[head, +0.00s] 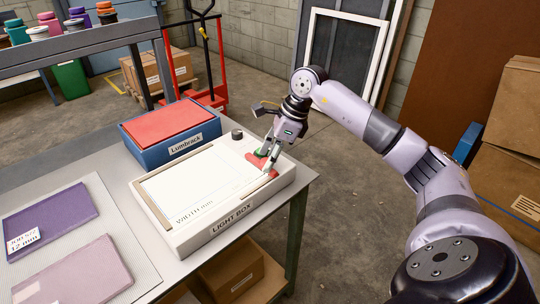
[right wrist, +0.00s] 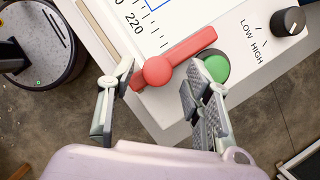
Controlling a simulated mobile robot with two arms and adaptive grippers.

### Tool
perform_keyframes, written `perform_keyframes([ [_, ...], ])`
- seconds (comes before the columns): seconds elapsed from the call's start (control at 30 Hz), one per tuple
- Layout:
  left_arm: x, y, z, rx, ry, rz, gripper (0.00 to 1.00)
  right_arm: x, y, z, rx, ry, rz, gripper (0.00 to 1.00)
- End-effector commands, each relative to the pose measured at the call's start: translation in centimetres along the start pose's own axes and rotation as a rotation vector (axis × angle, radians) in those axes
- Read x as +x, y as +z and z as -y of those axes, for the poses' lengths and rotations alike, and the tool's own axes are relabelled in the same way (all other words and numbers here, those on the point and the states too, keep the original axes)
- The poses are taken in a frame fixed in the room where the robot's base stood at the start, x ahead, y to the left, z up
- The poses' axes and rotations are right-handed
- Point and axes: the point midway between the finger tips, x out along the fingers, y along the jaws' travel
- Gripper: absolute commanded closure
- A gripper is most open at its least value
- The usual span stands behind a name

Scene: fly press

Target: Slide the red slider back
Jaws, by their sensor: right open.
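The red slider (head: 259,166) is on the right end of the white light box (head: 205,226), close to a green button (head: 260,153). In the right wrist view the slider is a red bar with a round knob (right wrist: 157,71), lying across the box edge beside a printed scale. My right gripper (head: 269,164) is over it. In the right wrist view my right gripper (right wrist: 160,68) is open, with one finger on each side of the knob. I cannot tell whether either finger touches it. The right finger partly covers the green button (right wrist: 215,68). My left gripper is not in view.
A black dial (right wrist: 289,21) marked LOW and HIGH is on the box, past the button. A blue Lumbrack box with a red top (head: 170,125) stands behind the light box. Purple and pink slabs (head: 50,220) lie at left.

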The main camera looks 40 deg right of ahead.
Motion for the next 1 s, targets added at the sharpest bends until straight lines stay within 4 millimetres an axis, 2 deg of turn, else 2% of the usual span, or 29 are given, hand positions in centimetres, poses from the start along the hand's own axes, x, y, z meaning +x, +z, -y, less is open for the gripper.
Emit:
perform_keyframes([
  [0.17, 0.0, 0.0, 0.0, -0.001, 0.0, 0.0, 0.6, -1.8, 0.0, 0.1, 0.0, -0.005, 0.0, 0.54],
  [0.4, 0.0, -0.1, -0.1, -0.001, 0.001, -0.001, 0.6, -7.0, 0.0, 0.1, 0.0, -0.006, 0.002, 0.54],
  [0.6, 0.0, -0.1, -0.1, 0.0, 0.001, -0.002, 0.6, -10.4, 0.0, 0.1, 0.0, -0.005, 0.002, 0.54],
  [0.77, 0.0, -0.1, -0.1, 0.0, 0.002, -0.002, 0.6, -11.8, 0.0, 0.0, 0.001, -0.002, 0.0, 0.54],
  [1.0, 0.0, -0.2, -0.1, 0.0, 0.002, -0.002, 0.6, -12.0, 0.0, 0.0, 0.001, -0.001, -0.001, 0.54],
])
